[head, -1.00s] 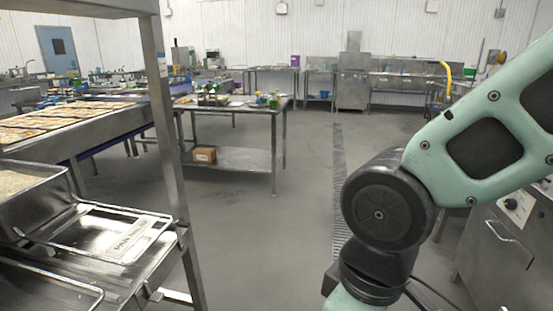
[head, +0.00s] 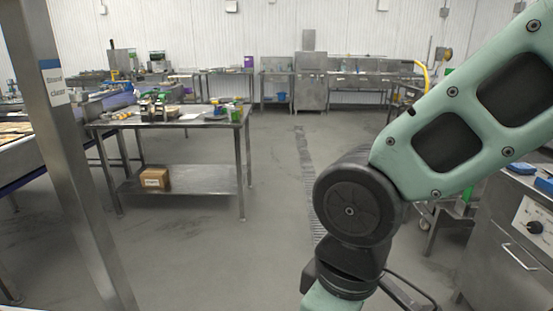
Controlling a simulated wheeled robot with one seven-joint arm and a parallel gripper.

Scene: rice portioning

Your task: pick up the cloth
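Two small blue items lie on the steel counter at the right edge of the head view, one farther back (head: 520,168) and one nearer (head: 545,185). They are too small to tell whether either is the cloth. No other thing in view is clearly a cloth. My arm crosses the right half of the picture and hides part of the floor and counter. My gripper is outside the view.
A steel table (head: 185,118) with assorted items stands at left, a cardboard box (head: 155,179) on its lower shelf. A steel post (head: 65,150) rises at near left. A steel unit (head: 512,240) with a knob stands at right. The middle floor is open.

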